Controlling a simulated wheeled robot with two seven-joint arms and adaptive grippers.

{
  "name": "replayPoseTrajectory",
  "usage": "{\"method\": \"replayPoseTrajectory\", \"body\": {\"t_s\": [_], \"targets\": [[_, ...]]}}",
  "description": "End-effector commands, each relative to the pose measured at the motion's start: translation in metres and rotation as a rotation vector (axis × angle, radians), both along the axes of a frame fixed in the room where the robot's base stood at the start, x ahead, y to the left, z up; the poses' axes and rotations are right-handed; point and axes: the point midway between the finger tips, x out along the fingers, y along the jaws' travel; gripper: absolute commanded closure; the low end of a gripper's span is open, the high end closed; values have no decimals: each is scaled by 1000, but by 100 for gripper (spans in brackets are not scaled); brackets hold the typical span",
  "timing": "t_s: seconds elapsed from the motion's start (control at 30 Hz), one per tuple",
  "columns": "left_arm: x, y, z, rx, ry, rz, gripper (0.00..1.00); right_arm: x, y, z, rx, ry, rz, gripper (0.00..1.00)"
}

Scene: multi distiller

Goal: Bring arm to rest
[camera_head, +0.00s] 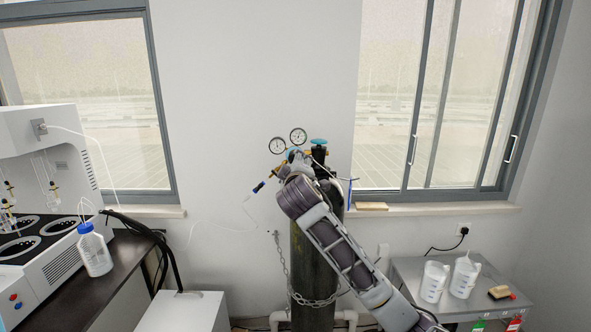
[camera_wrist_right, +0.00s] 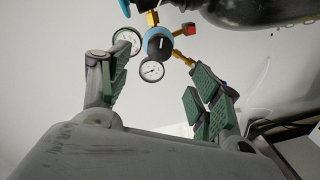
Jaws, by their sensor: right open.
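My right arm comes in from the lower right in the head view and bends over the gas cylinder (camera_head: 312,265). My right gripper (camera_head: 288,168) is just below the regulator gauges (camera_head: 278,145), partly hidden against the regulator and valve. In the right wrist view my right gripper (camera_wrist_right: 160,80) has its green-padded fingers spread wide. The regulator (camera_wrist_right: 158,44), with its blue rim, brass fittings and dial gauge (camera_wrist_right: 151,71), shows beyond and between them. Nothing is held. My left gripper is out of view.
A chain (camera_head: 318,301) goes around the dark cylinder. The white distiller (camera_head: 45,200) and a blue-capped bottle (camera_head: 95,252) stand on the left bench. Two white jugs (camera_head: 434,281) stand on the right cabinet (camera_head: 405,270). Windows are behind.

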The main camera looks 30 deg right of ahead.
Motion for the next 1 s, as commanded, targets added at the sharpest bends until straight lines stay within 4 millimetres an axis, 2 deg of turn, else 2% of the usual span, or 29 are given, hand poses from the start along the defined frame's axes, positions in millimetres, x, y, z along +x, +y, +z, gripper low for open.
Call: {"method": "replayPoseTrajectory", "body": {"t_s": [0.7, 0.87, 1.0], "targets": [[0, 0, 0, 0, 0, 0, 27, -2, 2, -3, 4, 4, 2, 36], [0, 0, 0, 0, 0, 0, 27, -3, 7, -21, 28, 28, 12, 36], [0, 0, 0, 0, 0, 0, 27, -7, 17, -52, 71, 69, 30, 36]]}}
